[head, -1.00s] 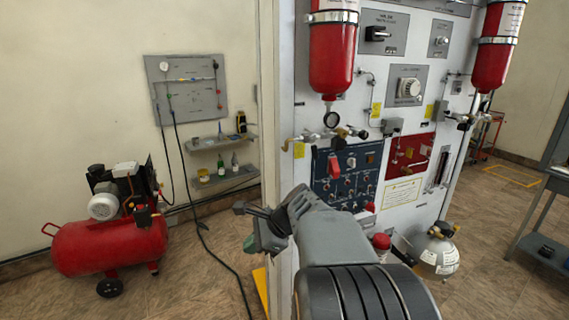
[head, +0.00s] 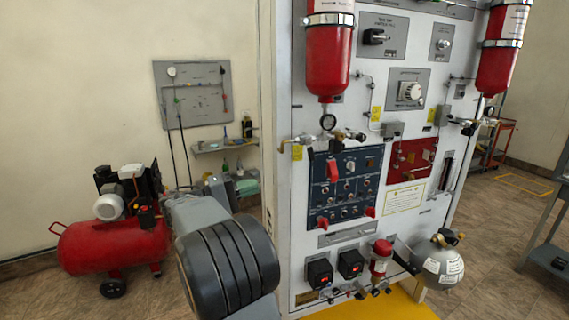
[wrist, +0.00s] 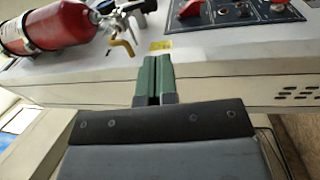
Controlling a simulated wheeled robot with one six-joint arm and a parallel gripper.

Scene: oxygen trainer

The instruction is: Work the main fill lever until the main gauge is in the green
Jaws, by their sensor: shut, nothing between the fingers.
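A white trainer panel (head: 450,50) stands in the middle of the head view. A small round gauge (head: 327,122) hangs under its left red cylinder (head: 328,60). A red lever (head: 332,171) shows on the blue sub-panel (head: 346,210). I cannot tell which one is the main fill lever, and the gauge needle is too small to read. My gripper (wrist: 153,80) shows in the wrist view with its green fingers together and empty. It points at the panel's edge, apart from the brass elbow (wrist: 122,47).
A red compressor (head: 112,246) stands at the left. A grey board (head: 195,92) and a shelf (head: 215,147) are on the wall behind my arm. Floor is open at the right, before a grey table (head: 545,240).

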